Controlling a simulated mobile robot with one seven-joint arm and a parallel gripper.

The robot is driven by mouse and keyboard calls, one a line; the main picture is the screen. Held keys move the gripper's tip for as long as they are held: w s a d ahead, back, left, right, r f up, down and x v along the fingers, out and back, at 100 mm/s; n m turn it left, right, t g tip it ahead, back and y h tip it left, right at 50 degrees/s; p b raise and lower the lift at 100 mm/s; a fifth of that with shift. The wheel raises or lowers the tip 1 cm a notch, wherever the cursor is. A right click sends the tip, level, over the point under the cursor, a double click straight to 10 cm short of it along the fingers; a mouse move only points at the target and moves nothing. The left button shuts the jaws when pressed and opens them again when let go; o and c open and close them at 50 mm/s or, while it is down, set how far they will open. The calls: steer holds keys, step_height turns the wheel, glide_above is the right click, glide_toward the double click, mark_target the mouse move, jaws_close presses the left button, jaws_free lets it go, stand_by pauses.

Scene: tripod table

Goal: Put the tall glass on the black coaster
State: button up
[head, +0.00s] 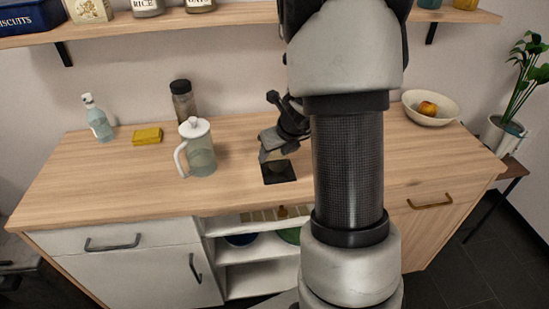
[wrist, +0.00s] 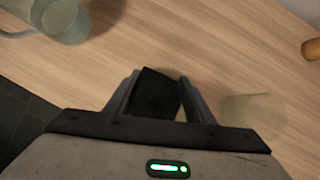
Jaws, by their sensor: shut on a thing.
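The black coaster (head: 282,180) is a dark square lying on the wooden counter, right of the glass pitcher. It also shows as a dark patch between my fingers in the wrist view (wrist: 157,93).
The lidded pitcher (head: 201,160) stands left of the coaster. A fruit bowl (head: 445,116) stands right.

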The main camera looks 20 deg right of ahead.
steer(key=shift+f, duration=0.15)
steer(key=o, duration=1.2)
